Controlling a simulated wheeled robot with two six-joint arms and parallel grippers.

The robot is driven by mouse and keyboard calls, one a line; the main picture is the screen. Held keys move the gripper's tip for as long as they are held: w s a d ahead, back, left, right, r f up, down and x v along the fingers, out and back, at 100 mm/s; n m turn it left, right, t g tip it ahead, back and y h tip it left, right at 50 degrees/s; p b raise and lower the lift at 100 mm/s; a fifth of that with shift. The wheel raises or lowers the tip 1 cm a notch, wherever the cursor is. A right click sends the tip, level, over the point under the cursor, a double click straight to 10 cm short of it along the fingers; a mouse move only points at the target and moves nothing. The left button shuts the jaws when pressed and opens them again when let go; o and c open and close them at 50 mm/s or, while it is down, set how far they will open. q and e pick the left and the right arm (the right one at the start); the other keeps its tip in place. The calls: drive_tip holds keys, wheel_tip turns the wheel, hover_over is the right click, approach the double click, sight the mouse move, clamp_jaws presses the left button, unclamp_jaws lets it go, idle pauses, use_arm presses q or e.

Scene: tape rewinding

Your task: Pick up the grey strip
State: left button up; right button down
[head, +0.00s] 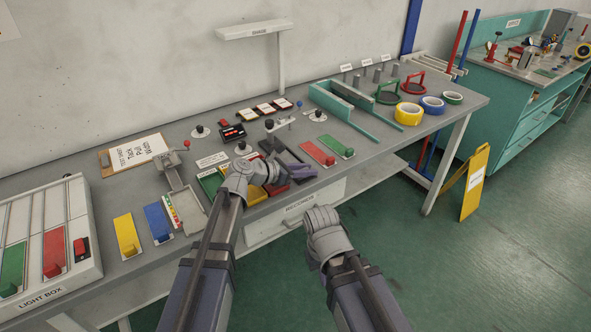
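I cannot pick out a grey strip with certainty. Coloured strips lie at the middle of the bench: green (211,182), yellow (256,194) and red (278,187), partly hidden by my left wrist. My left gripper (287,161) is low over the bench beside these strips, with dark and purple-grey parts at its end. Whether it is open or holds anything is unclear. My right gripper (324,218) is in front of the bench's front edge, apart from everything on it. Its fingers are not clearly seen.
A light box (45,245) stands at the left, near yellow (127,235) and blue (158,222) pieces. A teal rack (358,116) and tape rolls (409,114) are to the right. A drawer (297,212) is under the bench.

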use_arm(q)
clamp_jaws()
idle(1.4)
